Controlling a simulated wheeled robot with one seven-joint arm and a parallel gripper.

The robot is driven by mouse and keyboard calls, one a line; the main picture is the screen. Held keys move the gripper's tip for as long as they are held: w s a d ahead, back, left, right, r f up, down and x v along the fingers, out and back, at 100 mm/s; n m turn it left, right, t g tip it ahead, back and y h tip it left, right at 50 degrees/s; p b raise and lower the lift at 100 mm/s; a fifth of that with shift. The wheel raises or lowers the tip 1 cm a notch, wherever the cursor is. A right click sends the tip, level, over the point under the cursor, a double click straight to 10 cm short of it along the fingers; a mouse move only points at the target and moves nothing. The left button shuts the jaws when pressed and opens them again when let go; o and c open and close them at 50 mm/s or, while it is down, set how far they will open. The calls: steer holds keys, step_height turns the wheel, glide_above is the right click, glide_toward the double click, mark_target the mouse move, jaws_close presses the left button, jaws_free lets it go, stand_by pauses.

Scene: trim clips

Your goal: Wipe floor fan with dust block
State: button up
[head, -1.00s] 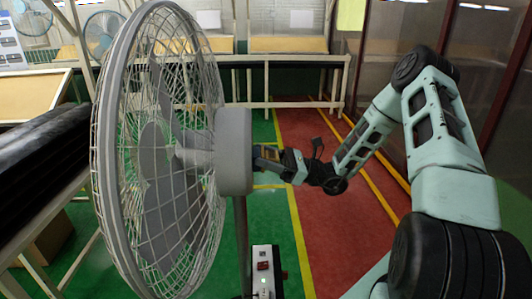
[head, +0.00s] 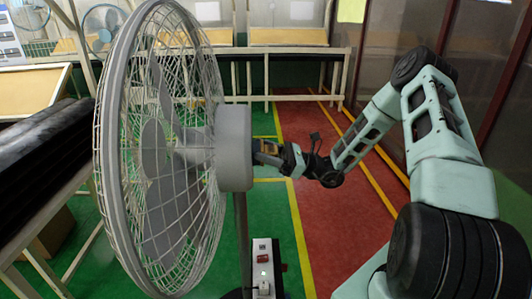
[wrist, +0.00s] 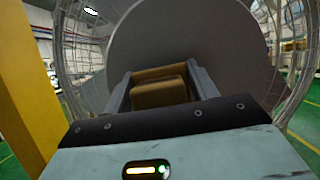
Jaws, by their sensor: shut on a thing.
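The floor fan (head: 233,148) stands in the left half of the head view, its round wire cage facing left and its grey motor housing facing right. My gripper (head: 262,153) is at the right side of the housing. In the wrist view my gripper (wrist: 160,85) is shut on a tan dust block (wrist: 158,93), held between its two grey fingers. The fan's grey housing (wrist: 190,45) fills the view just beyond the block. The block is close against the housing, but I cannot tell whether it touches.
A white box with a red switch (head: 264,265) stands low by the fan's pole. Black rolls (head: 40,155) on a rack are at the left. Benches (head: 285,65) line the back. The red floor lane (head: 325,200) is clear.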

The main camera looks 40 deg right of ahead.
steer(key=w+d, duration=0.5)
steer(key=w, duration=0.3)
steer(key=shift+b, duration=0.4)
stand_by(0.5)
steer(key=shift+s+d, duration=0.1)
steer(key=shift+d, duration=0.05)
steer(key=shift+s+d, duration=0.55)
steer(key=shift+d, duration=0.25)
steer(key=shift+s+d, duration=0.55)
steer(key=shift+d, duration=0.25)
steer(key=shift+s+d, duration=0.55)
steer(key=shift+d, duration=0.25)
steer(key=shift+s+d+p, duration=0.2)
steer(key=shift+s+d, duration=0.25)
steer(key=shift+d, duration=0.2)
steer(key=shift+s+d+p, duration=0.2)
steer(key=shift+s+d, duration=0.2)
steer(key=shift+d, duration=0.2)
